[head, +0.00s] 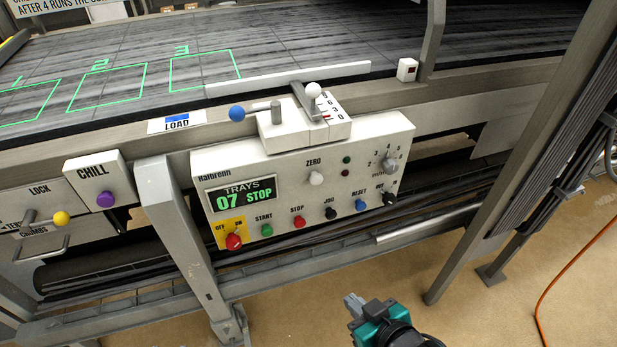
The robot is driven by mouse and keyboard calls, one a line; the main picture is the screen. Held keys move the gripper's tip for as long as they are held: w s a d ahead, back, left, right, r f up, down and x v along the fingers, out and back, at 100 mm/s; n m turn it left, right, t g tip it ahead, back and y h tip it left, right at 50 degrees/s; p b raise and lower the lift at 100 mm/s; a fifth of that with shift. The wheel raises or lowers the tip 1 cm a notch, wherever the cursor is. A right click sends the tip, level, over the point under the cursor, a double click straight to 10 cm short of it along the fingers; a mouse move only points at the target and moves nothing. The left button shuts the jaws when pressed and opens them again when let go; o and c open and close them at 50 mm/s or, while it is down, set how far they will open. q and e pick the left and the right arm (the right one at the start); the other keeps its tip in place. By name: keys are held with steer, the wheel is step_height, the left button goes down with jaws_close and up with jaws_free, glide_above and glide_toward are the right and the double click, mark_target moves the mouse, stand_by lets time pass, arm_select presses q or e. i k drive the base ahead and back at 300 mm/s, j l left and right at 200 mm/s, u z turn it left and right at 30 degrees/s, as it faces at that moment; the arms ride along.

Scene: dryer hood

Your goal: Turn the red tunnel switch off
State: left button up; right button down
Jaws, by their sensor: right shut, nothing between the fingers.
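A red switch (234,241) sits on a yellow plate (229,228) marked OFF on the left and ON on the right. It is at the lower left of the white control panel (330,150). Which mark the switch points to is too small to tell. My right gripper (355,307) is shut and empty at the bottom of the view. It is below and to the right of the panel, well apart from the switch. My left gripper is not in view.
Beside the switch are a green START button (267,230), a red STOP button (299,221) and further knobs. The display (241,196) reads "TRAYS 07 STOP". A grey frame leg (180,225) stands left of the panel. A grey post (520,150) rises at the right.

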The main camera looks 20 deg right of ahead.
mark_target(233, 242)
steer(key=i+j, duration=0.1)
steer(key=j, duration=0.8)
steer(key=j+z, duration=0.1)
steer(key=j, duration=0.75)
steer(key=i, duration=0.05)
